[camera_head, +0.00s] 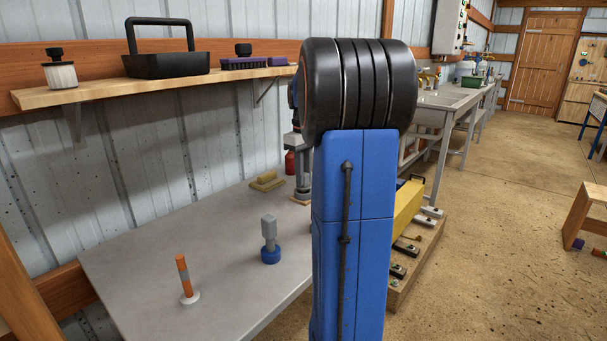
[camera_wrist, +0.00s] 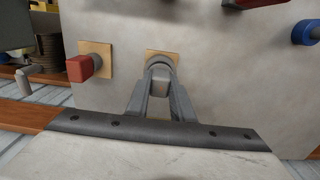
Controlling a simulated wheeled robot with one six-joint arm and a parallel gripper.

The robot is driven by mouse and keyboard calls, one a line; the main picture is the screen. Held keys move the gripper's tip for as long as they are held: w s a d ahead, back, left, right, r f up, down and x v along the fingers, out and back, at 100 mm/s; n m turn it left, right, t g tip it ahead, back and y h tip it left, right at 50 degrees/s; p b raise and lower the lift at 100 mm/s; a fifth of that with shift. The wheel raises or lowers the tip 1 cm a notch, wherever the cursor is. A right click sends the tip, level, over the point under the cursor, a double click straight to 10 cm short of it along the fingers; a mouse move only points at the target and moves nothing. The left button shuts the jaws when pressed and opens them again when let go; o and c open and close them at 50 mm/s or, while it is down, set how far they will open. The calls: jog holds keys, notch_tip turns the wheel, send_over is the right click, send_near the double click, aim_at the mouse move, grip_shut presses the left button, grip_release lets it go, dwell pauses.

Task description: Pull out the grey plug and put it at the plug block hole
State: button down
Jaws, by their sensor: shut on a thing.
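In the wrist view my gripper (camera_wrist: 160,76) is shut on a grey round-ended plug (camera_wrist: 161,58). The plug stands at a square tan wooden plate (camera_wrist: 149,53) on the grey table top; whether it sits in a hole there is hidden by the fingers. In the head view my gripper (camera_head: 302,186) points down at the tan plate (camera_head: 300,201), partly hidden behind my arm. A second tan plate (camera_wrist: 96,48) with a red block-shaped piece (camera_wrist: 80,68) is to the left in the wrist view. I cannot tell which piece is the plug block.
A yellow float-like tool (camera_head: 266,181) lies near the wall. A shelf (camera_head: 140,86) hangs above. Bare table lies between the pegs.

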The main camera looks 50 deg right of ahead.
jog(key=shift+f, duration=0.55)
jog(key=c, duration=1.5)
grip_release()
jog(key=shift+o, duration=0.2)
notch_tip(320, 180, up, 17)
jog(key=shift+r, duration=0.15)
